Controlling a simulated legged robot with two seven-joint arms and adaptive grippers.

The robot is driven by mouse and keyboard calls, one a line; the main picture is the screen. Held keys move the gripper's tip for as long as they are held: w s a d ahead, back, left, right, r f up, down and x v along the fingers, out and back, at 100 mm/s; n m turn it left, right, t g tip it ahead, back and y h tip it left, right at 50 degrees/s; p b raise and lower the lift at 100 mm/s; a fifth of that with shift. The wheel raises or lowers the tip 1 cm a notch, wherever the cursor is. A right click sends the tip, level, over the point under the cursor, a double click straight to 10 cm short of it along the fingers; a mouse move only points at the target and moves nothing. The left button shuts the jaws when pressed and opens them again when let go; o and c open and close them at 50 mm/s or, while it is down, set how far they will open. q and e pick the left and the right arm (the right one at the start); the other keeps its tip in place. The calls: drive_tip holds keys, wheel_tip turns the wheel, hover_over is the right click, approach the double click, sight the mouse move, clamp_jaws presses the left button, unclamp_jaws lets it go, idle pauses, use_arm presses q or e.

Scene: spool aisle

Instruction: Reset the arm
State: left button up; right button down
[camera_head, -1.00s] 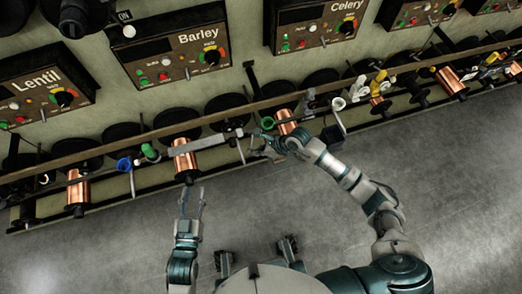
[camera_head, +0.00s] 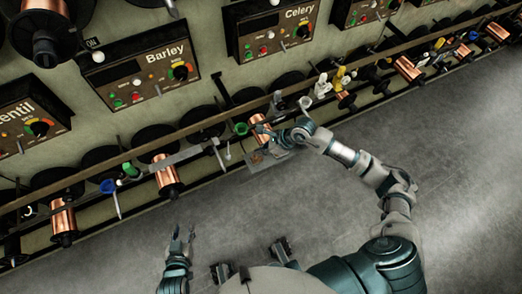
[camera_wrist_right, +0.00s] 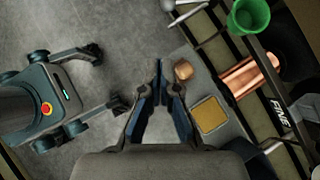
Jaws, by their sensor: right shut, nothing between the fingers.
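My right gripper (camera_head: 262,136) reaches in from the right in the head view, beside the rack's front rail and a copper spool (camera_head: 259,127). In the right wrist view the right gripper (camera_wrist_right: 160,72) has its fingertips together with nothing between them. A small brown rounded piece (camera_wrist_right: 183,69) lies just right of the fingertips, apart from the grip. My left gripper (camera_head: 182,236) is low in the head view, over the floor, its fingers apart and empty.
A grey plate with a yellow square (camera_wrist_right: 210,114) lies beside the right gripper. A green cup (camera_wrist_right: 248,15) and a copper spool (camera_wrist_right: 245,78) are to its right. A long rack rail (camera_head: 185,130) runs below the Barley panel (camera_head: 145,70). Grey floor (camera_head: 320,205) is open in front.

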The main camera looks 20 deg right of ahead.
use_arm(q)
drive_tip(key=shift+d, duration=0.2)
use_arm(e)
drive_tip(key=shift+d+f, duration=0.1)
drive_tip(key=shift+d, duration=0.05)
use_arm(q)
drive_tip(key=shift+w+d, duration=0.1)
drive_tip(key=shift+d, duration=0.2)
use_arm(e)
drive_tip(key=shift+d, duration=0.3)
drive_tip(key=shift+a, duration=0.1)
